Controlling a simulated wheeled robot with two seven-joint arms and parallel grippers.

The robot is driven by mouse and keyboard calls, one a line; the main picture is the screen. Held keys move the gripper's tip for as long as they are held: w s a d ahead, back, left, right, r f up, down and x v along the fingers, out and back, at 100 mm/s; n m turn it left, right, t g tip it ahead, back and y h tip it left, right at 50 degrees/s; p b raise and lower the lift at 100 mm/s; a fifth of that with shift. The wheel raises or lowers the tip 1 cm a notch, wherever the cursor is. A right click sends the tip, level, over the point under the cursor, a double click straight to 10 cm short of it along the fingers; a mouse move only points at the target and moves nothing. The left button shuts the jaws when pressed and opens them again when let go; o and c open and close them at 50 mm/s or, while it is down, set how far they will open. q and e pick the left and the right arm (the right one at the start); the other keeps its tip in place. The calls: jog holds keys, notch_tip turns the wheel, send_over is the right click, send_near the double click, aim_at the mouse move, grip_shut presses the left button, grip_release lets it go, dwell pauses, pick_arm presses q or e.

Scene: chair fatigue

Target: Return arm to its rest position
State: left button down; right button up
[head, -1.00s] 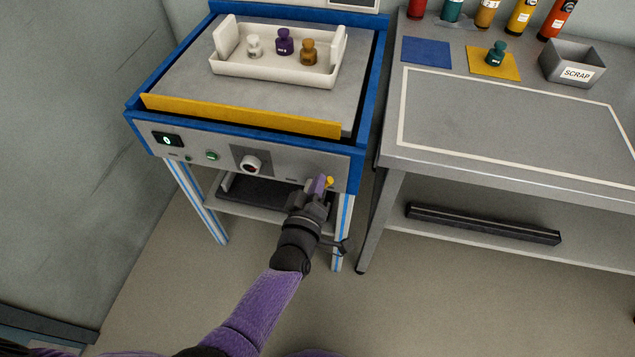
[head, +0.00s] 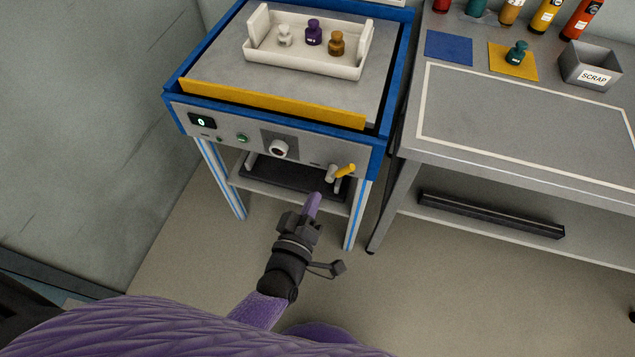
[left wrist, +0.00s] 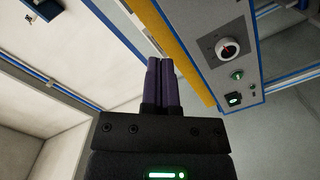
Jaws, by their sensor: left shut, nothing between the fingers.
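My left gripper (head: 313,204) is shut and empty in the head view, in front of and below the front panel of the blue-framed machine (head: 285,130). Its purple fingers lie together in the left wrist view (left wrist: 161,82). A yellow-tipped lever (head: 345,171) sticks out at the right of the panel, apart from the fingers. The panel also carries a round knob (head: 278,149), a green button (head: 243,138) and a small lit display (head: 202,121). The knob also shows in the left wrist view (left wrist: 228,49). My right gripper is in neither view.
A white tray (head: 310,64) with three small bottles stands on the machine. To the right is a grey bench (head: 520,130) with a grey SCRAP bin (head: 590,67), coloured mats and several bottles. A black bar (head: 490,214) lies on its lower shelf. Floor between is clear.

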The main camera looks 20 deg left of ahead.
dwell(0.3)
pick_arm(q)
jog(key=s+a+r+m+g, duration=0.25)
jog(key=s+m+g, duration=0.25)
jog(key=s+g, duration=0.25)
jog(key=s+a+r+m+g, duration=0.1)
jog(key=s+a+m+g, duration=0.2)
jog(key=s+m+g, duration=0.5)
jog(key=s+a+f+n+y, duration=0.1)
jog(key=s+f, duration=0.2)
jog(key=f, duration=0.6)
jog(key=s+f+n, duration=0.1)
jog(key=s+f, duration=0.2)
jog(key=f, duration=0.6)
jog(key=s+a+f+g, duration=0.1)
jog(key=s+a+f, duration=0.1)
jog(key=s+f, duration=0.2)
jog(key=s+a+f+g, duration=0.1)
jog(key=s+f, duration=0.4)
jog(key=s, duration=0.5)
jog(key=shift+a+f+m+y, duration=0.3)
jog(key=shift+a+y, duration=0.1)
jog(key=shift+a, duration=0.25)
